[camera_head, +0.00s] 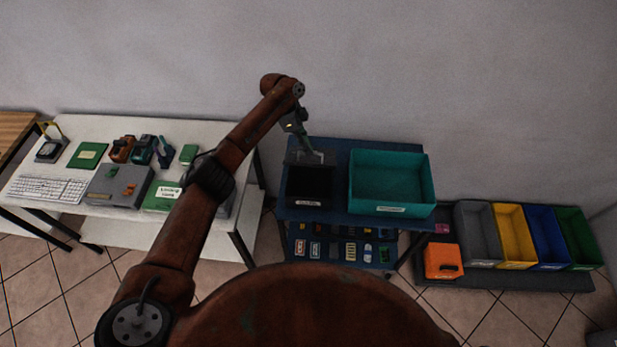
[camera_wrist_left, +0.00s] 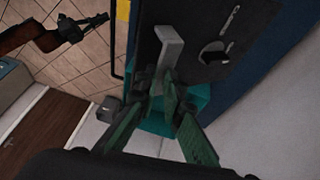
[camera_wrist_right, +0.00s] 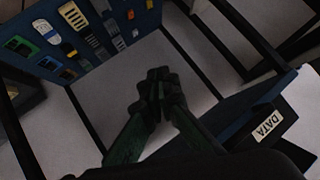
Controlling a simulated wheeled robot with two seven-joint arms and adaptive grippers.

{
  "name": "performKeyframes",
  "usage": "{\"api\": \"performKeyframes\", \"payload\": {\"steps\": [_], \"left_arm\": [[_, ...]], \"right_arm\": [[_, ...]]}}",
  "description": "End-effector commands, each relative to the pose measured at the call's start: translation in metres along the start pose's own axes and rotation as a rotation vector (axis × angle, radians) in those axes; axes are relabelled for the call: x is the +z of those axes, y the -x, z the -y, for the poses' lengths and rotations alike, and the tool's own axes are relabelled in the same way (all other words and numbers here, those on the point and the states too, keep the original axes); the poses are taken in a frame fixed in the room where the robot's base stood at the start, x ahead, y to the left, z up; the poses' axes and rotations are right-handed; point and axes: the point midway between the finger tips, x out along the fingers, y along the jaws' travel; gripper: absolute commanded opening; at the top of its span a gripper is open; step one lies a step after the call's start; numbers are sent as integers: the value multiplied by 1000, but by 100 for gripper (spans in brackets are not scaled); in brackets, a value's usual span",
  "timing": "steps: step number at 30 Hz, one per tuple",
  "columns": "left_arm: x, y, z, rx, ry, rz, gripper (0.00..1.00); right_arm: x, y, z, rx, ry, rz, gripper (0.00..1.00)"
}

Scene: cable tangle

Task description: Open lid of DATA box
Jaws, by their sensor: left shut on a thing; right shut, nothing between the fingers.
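The black DATA box (camera_head: 310,187) stands on the blue table in the head view, with a pale label on its front. My left gripper (camera_head: 305,156) is at the box's back edge. In the left wrist view its green fingers (camera_wrist_left: 170,92) are closed at a grey handle-like bar (camera_wrist_left: 168,46) by a dark panel with a knob. How far the lid stands open I cannot tell. My right gripper (camera_wrist_right: 160,90) is shut and empty, below and in front of the box; the head view hides it.
A teal bin (camera_head: 390,178) stands right of the box on the blue table (camera_head: 330,149). Connectors sit on a lower blue shelf (camera_head: 342,240). A white desk (camera_head: 100,128) is at the left; coloured bins (camera_head: 513,232) and an orange case (camera_head: 443,262) are at the right.

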Motion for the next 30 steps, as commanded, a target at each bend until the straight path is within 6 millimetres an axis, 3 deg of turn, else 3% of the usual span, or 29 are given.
{"api": "performKeyframes", "payload": {"steps": [1, 4, 8, 9, 10, 15, 21, 25, 30], "left_arm": [[9, -6, 5, -17, 11, 6, 0], [9, -6, 5, -17, 11, 6, 0], [9, -6, 5, -17, 12, 6, 0], [9, -6, 5, -17, 12, 6, 0], [9, -6, 5, -17, 12, 6, 0], [9, -6, 4, -18, 12, 6, 0], [9, -6, 4, -18, 12, 6, 0], [9, -6, 4, -18, 13, 6, 0], [9, -5, 4, -18, 13, 6, 0]], "right_arm": [[-28, -10, 32, -74, -29, -61, 0], [-78, -15, 100, -234, -112, -172, 0], [-137, -2, 194, -471, -270, -286, 0], [-156, 5, 222, -546, -389, -316, 0], [-169, 9, 236, -589, -512, -335, 0], [-220, 19, 268, -758, -1205, -393, 0], [-256, 28, 285, -960, -1930, -411, 0], [-264, 30, 291, -1057, -2257, -407, 0], [-266, 31, 293, -1121, -2474, -402, 0]]}}
